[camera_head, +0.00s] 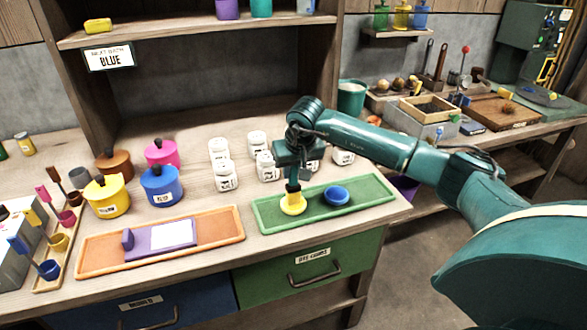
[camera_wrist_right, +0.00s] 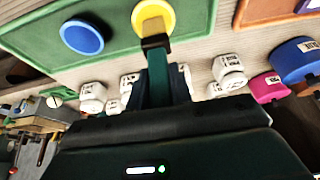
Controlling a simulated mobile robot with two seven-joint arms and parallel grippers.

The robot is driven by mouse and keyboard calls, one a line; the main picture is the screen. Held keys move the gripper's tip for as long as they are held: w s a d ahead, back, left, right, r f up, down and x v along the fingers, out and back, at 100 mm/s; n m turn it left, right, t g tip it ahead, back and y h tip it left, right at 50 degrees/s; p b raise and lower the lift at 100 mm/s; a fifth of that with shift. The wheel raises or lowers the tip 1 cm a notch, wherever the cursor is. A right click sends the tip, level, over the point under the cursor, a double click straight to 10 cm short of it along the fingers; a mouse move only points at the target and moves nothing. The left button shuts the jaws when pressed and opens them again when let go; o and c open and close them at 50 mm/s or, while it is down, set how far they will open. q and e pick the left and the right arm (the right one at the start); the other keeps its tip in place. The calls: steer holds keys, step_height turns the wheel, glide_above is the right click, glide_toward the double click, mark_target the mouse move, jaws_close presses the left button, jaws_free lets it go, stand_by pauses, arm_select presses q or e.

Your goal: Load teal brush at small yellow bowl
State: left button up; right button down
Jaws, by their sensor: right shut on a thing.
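My right gripper (camera_head: 294,170) is shut on the teal brush (camera_head: 293,187), holding it nearly upright with its head down. The small yellow bowl (camera_head: 293,204) sits on the green tray (camera_head: 264,222), directly below the brush. In the right wrist view, the teal handle (camera_wrist_right: 157,75) runs from between the fingers to a dark collar at the yellow bowl (camera_wrist_right: 153,12). The brush's tip is at the bowl's opening; whether it touches the inside is too small to tell. My left gripper is not in view.
A small blue bowl (camera_head: 336,195) sits right of the yellow one on the same tray. White jars (camera_head: 225,178) stand close behind. An orange tray (camera_head: 92,262) with a purple block (camera_head: 165,238) lies left. Yellow (camera_head: 108,197) and blue (camera_head: 162,187) pots stand behind it.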

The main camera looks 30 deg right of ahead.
steer(key=shift+f, duration=0.1)
steer(key=shift+r+p, duration=2.35)
steer(key=shift+r, duration=1.25)
steer(key=shift+a+f, duration=0.1)
